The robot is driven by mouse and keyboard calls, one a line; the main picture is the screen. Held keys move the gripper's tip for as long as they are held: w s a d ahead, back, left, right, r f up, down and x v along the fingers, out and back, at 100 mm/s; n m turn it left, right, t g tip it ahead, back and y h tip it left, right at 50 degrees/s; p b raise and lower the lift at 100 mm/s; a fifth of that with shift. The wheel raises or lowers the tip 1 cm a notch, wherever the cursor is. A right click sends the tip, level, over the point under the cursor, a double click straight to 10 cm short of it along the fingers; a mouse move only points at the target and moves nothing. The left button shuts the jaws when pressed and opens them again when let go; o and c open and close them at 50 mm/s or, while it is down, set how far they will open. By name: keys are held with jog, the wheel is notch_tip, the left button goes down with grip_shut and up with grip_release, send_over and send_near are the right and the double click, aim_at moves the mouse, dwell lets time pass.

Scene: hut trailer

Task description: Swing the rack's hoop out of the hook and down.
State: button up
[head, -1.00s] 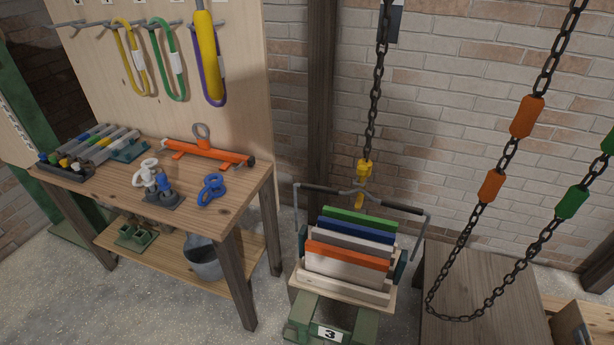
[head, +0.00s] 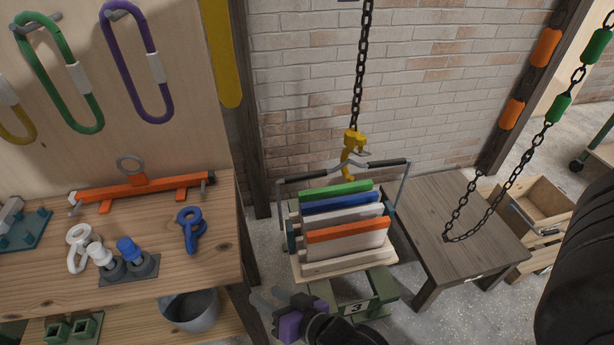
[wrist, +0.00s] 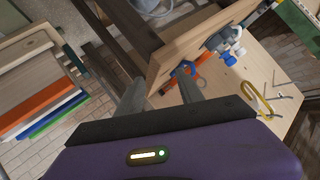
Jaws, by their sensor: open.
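The rack (head: 345,264) is a wooden tray holding upright green, blue, white and orange boards. Its hoop (head: 379,164), a grey bar with black grips, stands raised over the boards. The hoop's bent middle is at the yellow hook (head: 350,141), which hangs from a dark chain; I cannot tell exactly how the two engage. My gripper (head: 283,297), with purple sides, is low in front of the rack, left of its green stand, apart from the hoop. In the wrist view my gripper (wrist: 162,92) is open and empty, and the rack's boards (wrist: 42,115) show at left; the hoop is not clear there.
A workbench (head: 200,262) with an orange bar (head: 135,188) and shackles stands at left. A grey bucket (head: 190,311) sits on its lower shelf. A low wooden table (head: 455,225) is right of the rack, with a looped chain (head: 493,205) hanging over it. Brick wall is behind.

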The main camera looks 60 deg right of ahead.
jog(key=w+d+f+m+g+h+b, duration=0.15)
jog(key=w+d+m, duration=0.25)
jog(key=w+d, duration=0.75)
jog(key=w+d+m+g, duration=0.2)
jog(key=d+m, duration=0.1)
jog(key=d, duration=0.3)
jog(key=w+d+m+g+y+b, duration=0.1)
jog(key=w+d+m+g, duration=0.1)
jog(key=d, duration=0.5)
jog(key=w+d+r+m+g+b, duration=0.1)
jog(key=d+m+g, duration=0.1)
jog(key=d+m, duration=0.2)
jog(key=shift+w+d, duration=0.2)
jog(key=shift+d, duration=0.55)
jog(key=shift+w+d, duration=0.2)
jog(key=shift+d, duration=0.55)
notch_tip(320, 180, up, 6)
jog(key=m+g+y, duration=0.2)
jog(key=m+g, duration=0.2)
jog(key=m, duration=0.2)
send_over(307, 174)
jog(key=s+a, duration=0.1)
jog(key=shift+h, duration=0.25)
jog(key=f, duration=0.5)
jog(key=d+f+b, duration=0.1)
jog(key=f, duration=0.1)
jog(key=shift+w+f, duration=0.15)
jog(key=shift+w, duration=0.25)
grip_shut()
